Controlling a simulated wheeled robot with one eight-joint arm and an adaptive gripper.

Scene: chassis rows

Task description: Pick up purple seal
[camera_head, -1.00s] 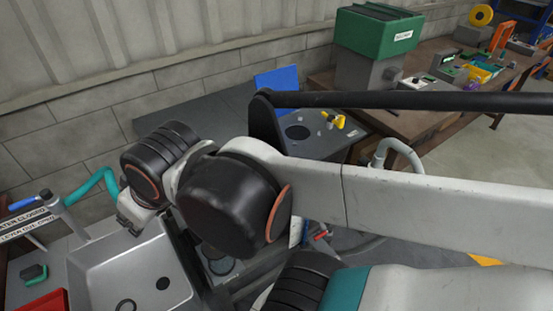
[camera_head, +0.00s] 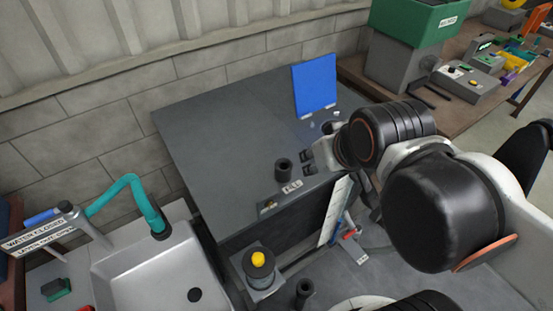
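No thing that I can surely call the purple seal shows. A small purple piece (camera_head: 509,78) lies among coloured parts on the far bench at the upper right; it is too small to identify. My gripper (camera_head: 306,163) is over the right part of the grey worktop (camera_head: 215,130), pointing left. Its two dark fingertips look apart, with nothing visible between them. A black cylinder (camera_head: 284,169) with a hollow top stands on the worktop just left of the fingertips.
A blue panel (camera_head: 314,84) stands at the worktop's back. A sink (camera_head: 130,270) with a teal tap (camera_head: 128,188) is at lower left. A yellow-topped post (camera_head: 258,262) stands in front. A green bin (camera_head: 415,27) is at the back right. Much of the worktop is clear.

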